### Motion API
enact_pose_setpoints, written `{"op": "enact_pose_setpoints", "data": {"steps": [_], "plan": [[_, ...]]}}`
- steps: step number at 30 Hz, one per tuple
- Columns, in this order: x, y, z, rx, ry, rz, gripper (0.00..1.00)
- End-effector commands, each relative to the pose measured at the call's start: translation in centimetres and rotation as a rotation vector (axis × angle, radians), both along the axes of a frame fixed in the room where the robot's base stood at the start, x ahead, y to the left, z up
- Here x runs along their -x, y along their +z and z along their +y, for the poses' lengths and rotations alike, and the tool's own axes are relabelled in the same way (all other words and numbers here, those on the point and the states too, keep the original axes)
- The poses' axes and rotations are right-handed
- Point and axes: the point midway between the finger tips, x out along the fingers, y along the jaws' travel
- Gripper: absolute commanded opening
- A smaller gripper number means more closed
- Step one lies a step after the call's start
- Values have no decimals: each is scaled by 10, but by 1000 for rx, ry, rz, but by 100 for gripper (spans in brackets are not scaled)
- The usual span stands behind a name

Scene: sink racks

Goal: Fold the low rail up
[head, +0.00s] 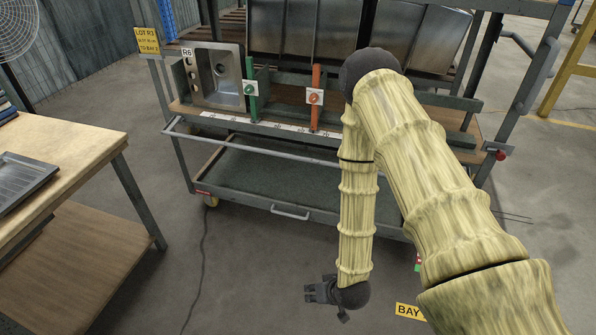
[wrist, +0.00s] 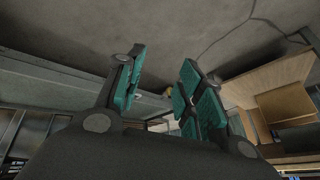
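The low rail (head: 255,147) is a thin grey bar along the front of the sink rack cart. It runs below the deck edge and stands out a little from it. Its right part is hidden behind my arm. My gripper (head: 316,293) hangs low in front of the cart, below and to the right of the rail's visible middle, and apart from it. In the wrist view my gripper (wrist: 158,88) shows two teal-padded fingers spread apart with nothing between them. The rail cannot be made out for certain in the wrist view.
A steel sink (head: 219,75) and green (head: 252,95) and orange (head: 316,100) uprights stand on the deck. The lower shelf (head: 260,175) has a front handle (head: 290,212). A wooden table (head: 75,150) stands at left. The floor between is clear except a cable.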

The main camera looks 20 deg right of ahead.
Motion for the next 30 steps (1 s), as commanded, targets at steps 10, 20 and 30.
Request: {"op": "enact_pose_setpoints", "data": {"steps": [10,20,30], "plan": [[-151,-26,0,-193,-51,-399,37],[-261,-3,-15,-390,-56,-757,37],[-331,40,-51,-598,-13,-1106,37]]}}
